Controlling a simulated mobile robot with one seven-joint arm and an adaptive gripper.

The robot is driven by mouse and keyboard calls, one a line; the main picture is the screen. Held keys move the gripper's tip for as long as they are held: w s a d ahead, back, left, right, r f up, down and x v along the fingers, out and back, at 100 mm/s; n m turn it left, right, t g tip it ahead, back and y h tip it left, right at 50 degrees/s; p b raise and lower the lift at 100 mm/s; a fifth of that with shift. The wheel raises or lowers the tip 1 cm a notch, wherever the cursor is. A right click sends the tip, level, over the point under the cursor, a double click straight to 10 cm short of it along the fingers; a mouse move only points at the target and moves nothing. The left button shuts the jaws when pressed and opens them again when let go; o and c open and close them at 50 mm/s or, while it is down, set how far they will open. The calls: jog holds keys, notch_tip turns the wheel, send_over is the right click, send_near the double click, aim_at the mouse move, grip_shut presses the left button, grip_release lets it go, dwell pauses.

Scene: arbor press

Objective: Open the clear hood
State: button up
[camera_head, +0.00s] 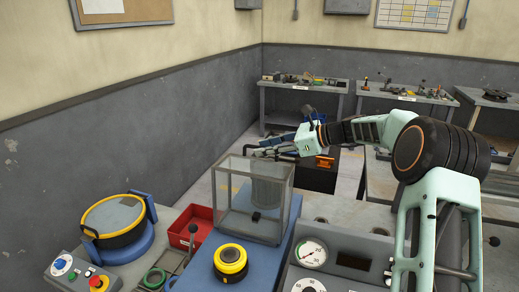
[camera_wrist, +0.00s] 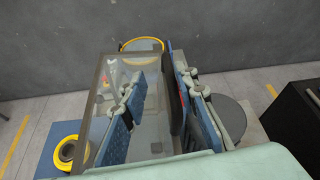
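The clear hood (camera_head: 232,205) is a see-through box with grey edges on a blue base (camera_head: 284,236) in the head view. It looks closed. A small dark piece (camera_head: 256,216) shows low on the hood; I cannot tell if it is a handle. My gripper (camera_head: 268,149) is just above and behind the hood's far top edge. In the wrist view the hood (camera_wrist: 112,95) lies below and left. My gripper (camera_wrist: 163,125) is open there, one finger over the hood and the other beyond its edge. Contact cannot be told.
A yellow-rimmed round unit (camera_head: 113,222), a red tray (camera_head: 190,226) and a control box (camera_head: 80,274) are left. A gauge panel (camera_head: 311,252) is right. A grey cylinder (camera_wrist: 230,118) stands behind the hood.

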jog(key=v, duration=0.9)
jog(key=shift+s+d, duration=0.15)
jog(key=shift+d, duration=0.15)
